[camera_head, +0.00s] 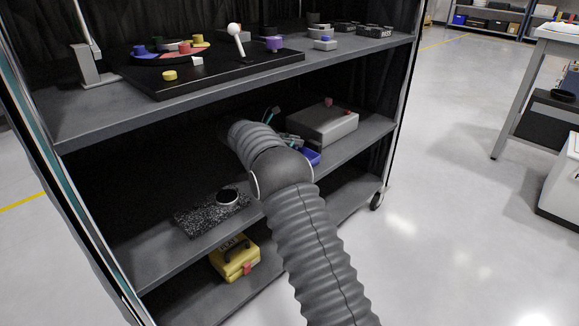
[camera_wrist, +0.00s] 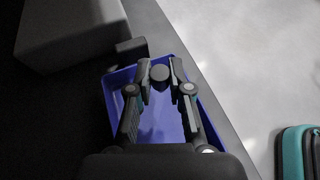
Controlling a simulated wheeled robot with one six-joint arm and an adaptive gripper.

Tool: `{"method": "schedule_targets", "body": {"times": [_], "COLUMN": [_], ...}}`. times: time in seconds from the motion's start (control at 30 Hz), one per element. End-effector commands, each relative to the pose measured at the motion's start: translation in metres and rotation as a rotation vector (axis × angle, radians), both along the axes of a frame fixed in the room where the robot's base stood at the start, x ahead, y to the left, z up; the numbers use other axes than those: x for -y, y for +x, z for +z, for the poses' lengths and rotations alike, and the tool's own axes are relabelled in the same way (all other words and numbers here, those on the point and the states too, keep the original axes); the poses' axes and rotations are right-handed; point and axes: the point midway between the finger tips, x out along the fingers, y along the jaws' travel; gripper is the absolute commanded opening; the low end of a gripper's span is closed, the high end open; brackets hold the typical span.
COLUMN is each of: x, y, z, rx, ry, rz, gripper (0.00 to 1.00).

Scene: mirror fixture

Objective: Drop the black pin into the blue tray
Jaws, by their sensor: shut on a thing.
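In the wrist view my gripper (camera_wrist: 160,68) is shut on the black pin (camera_wrist: 160,77), whose round dark end shows between the fingertips. The gripper and pin are over the blue tray (camera_wrist: 179,126), whose floor and rims show around and below the fingers. I cannot tell how high the pin is above the tray floor. In the head view a blue edge of the tray (camera_head: 313,157) shows beside my arm on the middle shelf.
A grey box (camera_head: 323,123) stands on the middle shelf behind the tray. A speckled mat (camera_head: 200,217) with a round dark object (camera_head: 228,196) lies left of my arm. The upper shelf (camera_head: 341,58) is above the arm. A yellow case (camera_head: 235,260) is on the bottom shelf.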

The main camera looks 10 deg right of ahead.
Motion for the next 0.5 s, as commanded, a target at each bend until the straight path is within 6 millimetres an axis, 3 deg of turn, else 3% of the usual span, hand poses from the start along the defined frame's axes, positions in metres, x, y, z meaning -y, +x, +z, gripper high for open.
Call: {"method": "schedule_targets", "body": {"times": [0.03, 0.2, 0.5], "x": [0.0, 0.0, 0.0], "y": [0.0, 0.0, 0.0], "z": [-0.012, -0.03, -0.037], "rx": [0.0, 0.0, 0.001], "ry": [0.0, 0.0, 0.0], "rz": [0.0, 0.001, 0.001], "gripper": [0.0, 0.0, 0.0]}}
